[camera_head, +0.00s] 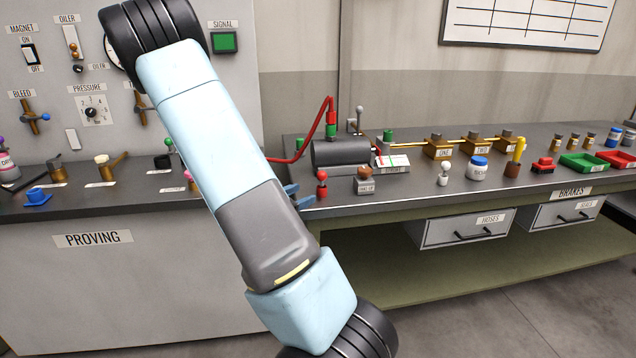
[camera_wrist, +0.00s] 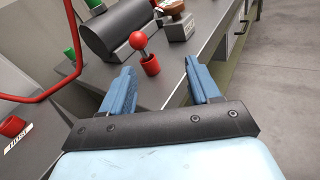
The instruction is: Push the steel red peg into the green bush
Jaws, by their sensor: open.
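A red ball-topped peg (camera_head: 321,176) with a short pale stem stands upright in a red base near the bench's front edge. It also shows in the wrist view (camera_wrist: 138,42), just beyond my fingertips. My gripper (camera_wrist: 158,72) is open and empty, its two blue fingers apart, with the peg ahead of the gap and nearer the left finger. In the head view, my arm hides most of my gripper. A small green cylinder (camera_head: 299,144) stands left of the dark tank, and another green piece (camera_head: 388,136) lies right of it. I cannot tell which is the green bush.
The dark tank (camera_head: 340,154) with a red hose stands behind the peg. A brown-topped block (camera_head: 364,181) is close to the peg's right. Jars and trays stand farther right. A red knob (camera_wrist: 14,126) is left in the wrist view.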

